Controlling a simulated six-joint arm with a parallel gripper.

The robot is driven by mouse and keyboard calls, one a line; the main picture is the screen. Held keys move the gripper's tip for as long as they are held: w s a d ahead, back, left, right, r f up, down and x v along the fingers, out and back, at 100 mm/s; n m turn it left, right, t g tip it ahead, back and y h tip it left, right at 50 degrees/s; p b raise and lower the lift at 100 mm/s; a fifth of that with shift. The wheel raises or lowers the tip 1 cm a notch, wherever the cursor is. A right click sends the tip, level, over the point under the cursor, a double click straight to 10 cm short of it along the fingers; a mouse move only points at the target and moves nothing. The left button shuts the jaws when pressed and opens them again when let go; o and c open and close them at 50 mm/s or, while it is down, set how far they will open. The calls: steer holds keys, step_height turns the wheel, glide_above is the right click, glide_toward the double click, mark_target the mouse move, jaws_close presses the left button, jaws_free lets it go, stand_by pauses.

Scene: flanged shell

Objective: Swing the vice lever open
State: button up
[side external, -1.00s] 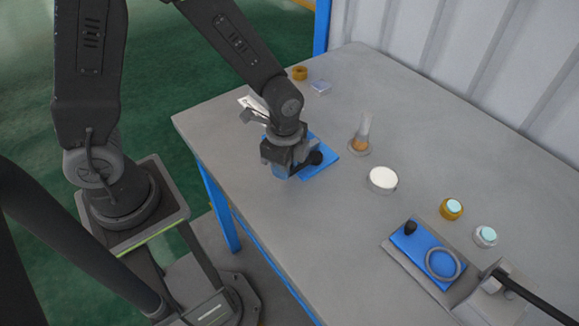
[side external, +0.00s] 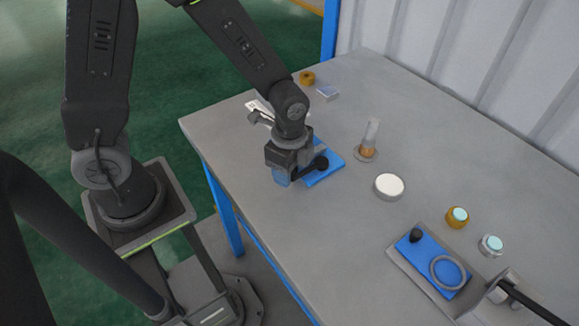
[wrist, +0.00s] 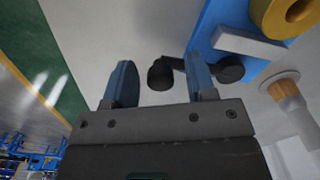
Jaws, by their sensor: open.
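The vice has a blue base (side external: 325,174), mostly behind my gripper in the side view. In the wrist view its blue base (wrist: 240,38) carries a pale grey block (wrist: 248,44). Its dark lever runs left from a round black end (wrist: 229,69) on the base to a black knob (wrist: 160,74) beyond the base's edge. My gripper (wrist: 161,64) is open, its blue fingers on either side of the knob in the picture, with visible gaps. I cannot tell whether the fingertips are level with it. In the side view my gripper (side external: 284,177) is low over the table beside the vice.
A yellow ring (wrist: 287,12) is at the vice's far end in the wrist view. A clear tube (side external: 370,140), white-topped disc (side external: 388,187), two capped jars (side external: 457,217) (side external: 491,245) and a second blue plate (side external: 420,262) stand rightward. The table's front middle is clear.

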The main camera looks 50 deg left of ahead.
step_height(320, 180, up, 14)
stand_by(0.6)
steer(key=s+a+r+n+t, duration=0.5)
steer(key=s+r+n, duration=0.2)
steer(key=s+n, duration=0.3)
steer(key=shift+a+r+n+t, duration=0.25)
steer(key=shift+a+n+t, duration=0.05)
steer(key=shift+n, duration=1.5)
